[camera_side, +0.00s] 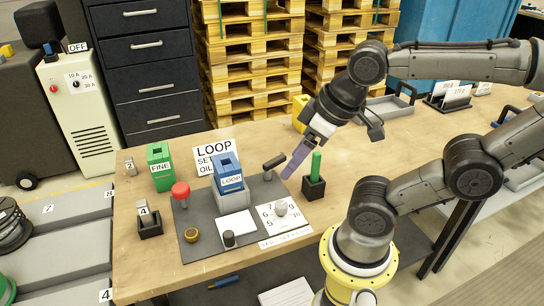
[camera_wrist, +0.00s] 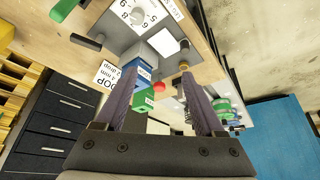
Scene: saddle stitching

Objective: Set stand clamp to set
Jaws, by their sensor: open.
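No part is legibly labelled as the stand clamp, so I cannot tell for certain which it is. A black bar-like handle (camera_side: 274,161) stands at the back right of the dark grey plate (camera_side: 205,215); it also shows in the wrist view (camera_wrist: 86,42). My gripper (camera_side: 286,176) is open and empty, with purple fingers pointing down to the left, just right of the handle in the side view. Its fingers also show in the wrist view (camera_wrist: 162,75). The plate bears a blue LOOP box (camera_side: 228,171) on a pale block, a red knob (camera_side: 180,190) and a numbered dial (camera_side: 282,208).
A green stick stands in a black holder (camera_side: 313,187) close right of my gripper. A green FINE box (camera_side: 159,168) and a black holder tagged 4 (camera_side: 149,226) stand left. A white pad (camera_side: 236,224), small black knob (camera_side: 229,239) and brass piece (camera_side: 191,235) are at the front.

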